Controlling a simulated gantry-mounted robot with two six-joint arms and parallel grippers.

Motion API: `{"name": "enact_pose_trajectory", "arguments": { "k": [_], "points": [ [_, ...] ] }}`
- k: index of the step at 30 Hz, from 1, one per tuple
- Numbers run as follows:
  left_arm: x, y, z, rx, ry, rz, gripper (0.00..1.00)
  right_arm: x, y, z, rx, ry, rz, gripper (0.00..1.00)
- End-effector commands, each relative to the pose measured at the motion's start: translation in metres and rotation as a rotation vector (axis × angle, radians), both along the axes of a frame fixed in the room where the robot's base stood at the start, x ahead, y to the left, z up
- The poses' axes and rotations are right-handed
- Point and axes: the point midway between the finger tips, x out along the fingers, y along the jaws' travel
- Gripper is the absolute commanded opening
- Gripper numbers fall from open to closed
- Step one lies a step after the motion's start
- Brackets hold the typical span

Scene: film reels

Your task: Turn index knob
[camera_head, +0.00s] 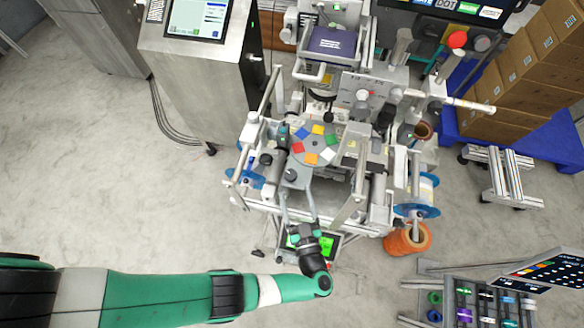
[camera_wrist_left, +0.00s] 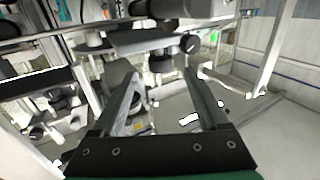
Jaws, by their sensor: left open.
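A round index plate (camera_head: 316,145) with several coloured squares sits on the machine's front in the head view. A small dark knob (camera_head: 291,174) on a grey mount sits just below it; I cannot tell for sure that this is the index knob. My left gripper (camera_head: 296,190) is open, its two fingers pointing up at the machine's front, just below this knob. In the left wrist view the open fingers (camera_wrist_left: 162,80) have nothing between them; a dark round knob (camera_wrist_left: 160,63) shows beyond the tips, apart from them. My right gripper is not in view.
Blue-flanged reels (camera_head: 244,178) and (camera_head: 418,211) flank the machine, with an orange spool (camera_head: 407,238) at lower right. Metal rails surround the knob area. A green-lit screen (camera_head: 326,244) lies behind my wrist. The floor at left is clear.

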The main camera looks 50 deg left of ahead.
Motion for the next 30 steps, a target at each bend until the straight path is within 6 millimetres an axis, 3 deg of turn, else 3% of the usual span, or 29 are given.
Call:
{"name": "enact_pose_trajectory", "arguments": {
  "k": [3, 9, 30],
  "points": [
    [-0.012, -0.024, -0.001, 0.000, -0.001, -0.005, 0.77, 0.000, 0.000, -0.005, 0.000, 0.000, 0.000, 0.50],
    [-0.023, -0.041, -0.001, 0.000, 0.000, 0.000, 0.77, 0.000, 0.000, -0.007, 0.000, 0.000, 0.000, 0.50],
    [-0.023, -0.042, 0.000, 0.001, 0.000, 0.000, 0.77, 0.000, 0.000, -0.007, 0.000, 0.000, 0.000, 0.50]
  ]
}}
